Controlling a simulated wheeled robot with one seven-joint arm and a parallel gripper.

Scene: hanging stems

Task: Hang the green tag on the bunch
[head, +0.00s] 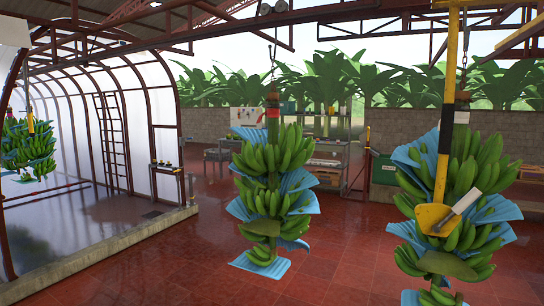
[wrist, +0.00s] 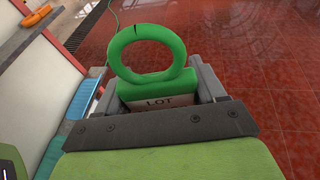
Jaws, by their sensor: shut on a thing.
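The green tag (wrist: 158,86) is between the jaws of my gripper (wrist: 155,98) in the wrist view. Its round ring points up and away, with a small dark split at the top; its lower part bears the letters LOT. My gripper is shut on this lower part, and the ring is clear of the jaws. In the head view a banana bunch (head: 268,160) with blue sheets hangs from a chain near the middle, with a red band on its stem. Another bunch (head: 465,165) hangs at the right. My gripper and the tag do not show in the head view.
A third bunch (head: 28,145) hangs at far left. Shelves (head: 325,160) stand behind. The wrist view shows an orange object (wrist: 37,15) on a ledge. Red floor lies open.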

